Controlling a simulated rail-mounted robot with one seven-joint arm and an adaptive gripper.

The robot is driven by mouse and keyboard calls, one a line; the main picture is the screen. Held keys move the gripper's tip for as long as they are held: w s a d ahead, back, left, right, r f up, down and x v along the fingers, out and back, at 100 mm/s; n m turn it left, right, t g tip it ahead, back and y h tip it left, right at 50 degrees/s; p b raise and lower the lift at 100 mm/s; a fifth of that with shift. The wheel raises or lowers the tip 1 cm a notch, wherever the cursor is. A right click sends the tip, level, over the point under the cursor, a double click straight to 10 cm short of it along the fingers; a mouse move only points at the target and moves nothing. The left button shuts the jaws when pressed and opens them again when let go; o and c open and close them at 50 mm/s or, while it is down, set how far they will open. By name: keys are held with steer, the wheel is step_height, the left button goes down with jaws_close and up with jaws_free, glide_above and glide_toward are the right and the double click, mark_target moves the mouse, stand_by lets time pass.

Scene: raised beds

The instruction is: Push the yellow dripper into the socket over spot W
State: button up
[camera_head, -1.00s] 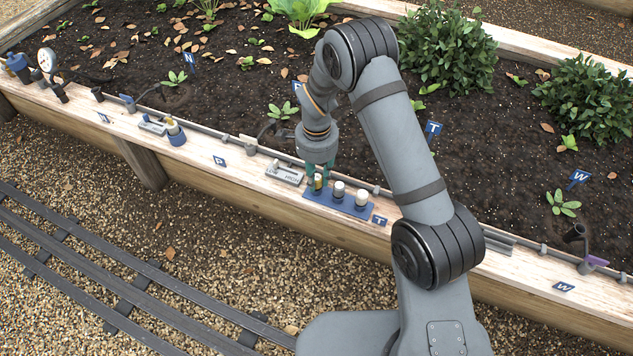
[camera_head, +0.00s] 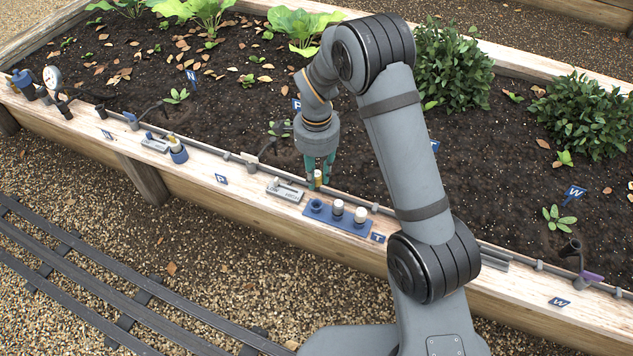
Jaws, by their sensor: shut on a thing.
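My gripper (camera_head: 319,168) has teal fingers and is shut on the yellow dripper (camera_head: 317,177), a small upright piece with a pale top. It holds the dripper just behind the blue rack (camera_head: 345,222), over the bed's wooden rim. The rack's left cup (camera_head: 316,205) is empty. Two pale-topped drippers (camera_head: 338,208) (camera_head: 360,215) stand in its other cups. At the far right, a dark, open-ended socket (camera_head: 571,245) stands on a bent stalk near a seedling and the blue W sign (camera_head: 574,194). A W plate (camera_head: 559,302) lies on the rim there.
A grey tray (camera_head: 285,191) lies left of the rack. A blue holder with a pale-topped piece (camera_head: 177,150), a gauge (camera_head: 52,76) and several pipe fittings line the rim leftward. A purple tab (camera_head: 591,277) sits near the W socket. Leafy bushes (camera_head: 585,115) fill the back right.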

mark_target(317, 174)
steer(key=shift+r+p, duration=1.15)
steer(key=shift+r, duration=0.9)
